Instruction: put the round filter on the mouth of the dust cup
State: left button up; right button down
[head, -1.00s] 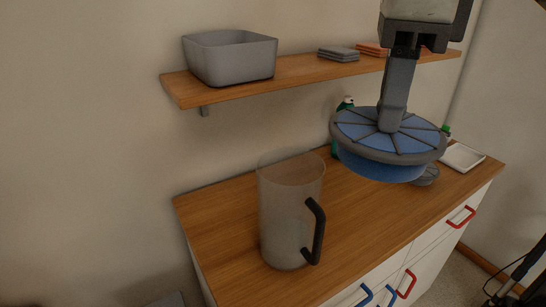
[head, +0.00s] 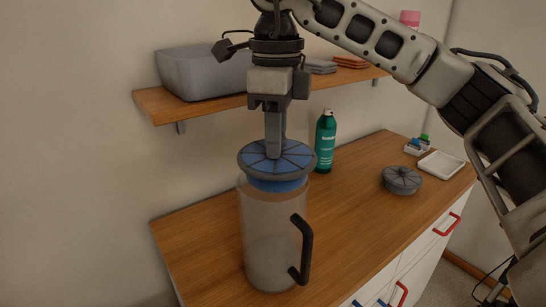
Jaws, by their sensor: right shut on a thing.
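The dust cup (head: 270,235) is a clear, tall cylinder with a black handle. It stands upright near the left end of the wooden counter. The filter is over the cup's mouth and looks roughly level. Its blue lower part appears at or just inside the rim; I cannot tell whether it is fully seated. My left gripper is not in view.
A green spray bottle (head: 325,142) stands behind the cup to the right. A grey round lid-like piece (head: 401,181), a white tray (head: 441,164) and small coloured items lie farther right. A wall shelf (head: 150,105) holding a grey bin (head: 200,72) is close behind my gripper.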

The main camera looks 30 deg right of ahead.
jog(key=shift+w+a+f, duration=0.1)
jog(key=shift+w+f, duration=0.15)
jog(key=shift+f, duration=0.05)
notch_tip(320, 180, down, 3)
jog(key=shift+w+f, duration=0.15)
jog(key=shift+f, duration=0.05)
jog(key=shift+f, duration=0.15)
jog(key=c, duration=1.3)
grip_release()
jog(key=shift+o, duration=0.2)
